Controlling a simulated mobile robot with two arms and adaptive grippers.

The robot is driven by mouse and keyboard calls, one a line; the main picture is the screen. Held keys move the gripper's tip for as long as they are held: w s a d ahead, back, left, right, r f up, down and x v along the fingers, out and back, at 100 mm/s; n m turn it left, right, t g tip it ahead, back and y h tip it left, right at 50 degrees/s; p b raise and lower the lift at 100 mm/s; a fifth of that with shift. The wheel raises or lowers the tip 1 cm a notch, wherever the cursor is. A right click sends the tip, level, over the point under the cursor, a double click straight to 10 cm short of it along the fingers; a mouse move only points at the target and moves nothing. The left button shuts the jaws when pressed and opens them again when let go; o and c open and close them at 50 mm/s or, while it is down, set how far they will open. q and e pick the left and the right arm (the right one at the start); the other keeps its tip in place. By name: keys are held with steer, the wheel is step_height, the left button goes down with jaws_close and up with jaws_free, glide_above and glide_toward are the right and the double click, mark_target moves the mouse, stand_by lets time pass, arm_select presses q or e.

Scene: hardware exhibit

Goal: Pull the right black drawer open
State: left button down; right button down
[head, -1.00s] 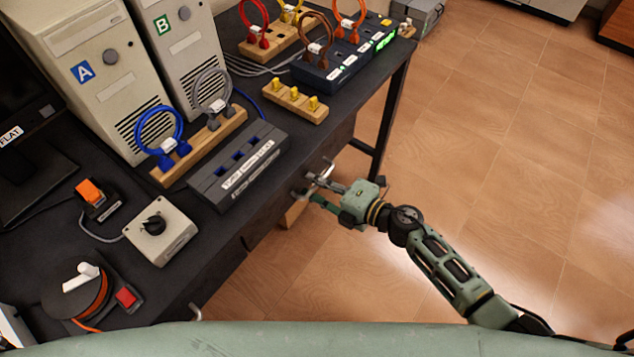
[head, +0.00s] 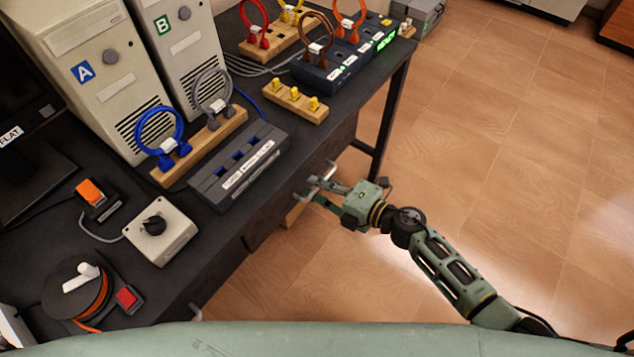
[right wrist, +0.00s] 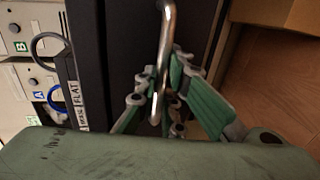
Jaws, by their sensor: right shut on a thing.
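The right black drawer (head: 334,150) is under the dark table top, and its front looks flush with the table side. Its bent metal handle (right wrist: 167,45) runs between my fingers in the right wrist view. My right gripper (head: 314,190) is at this handle, below the table's edge, and shut on it. In the right wrist view, the green fingers of my right gripper (right wrist: 163,98) stand on either side of the handle, against the dark front. My left gripper is not in view.
The table top (head: 100,160) holds a long grey socket block (head: 240,165), a wooden rack with yellow plugs (head: 295,103) and a switch box (head: 160,231). Another metal handle (head: 196,312) shows at the near table edge. The tiled floor (head: 500,150) on the right is clear.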

steer(key=f+v, duration=0.3)
steer(key=v, duration=1.1)
steer(key=d+f+v, duration=0.1)
steer(key=f+v, duration=0.2)
steer(key=v, duration=1.1)
steer(key=shift+s+d+b, duration=0.25)
steer(key=shift+s+b, duration=0.1)
steer(key=shift+s, duration=0.05)
steer(key=shift+r, duration=0.15)
steer(key=c, duration=2.1)
jaws_free()
steer(key=v, duration=1.2)
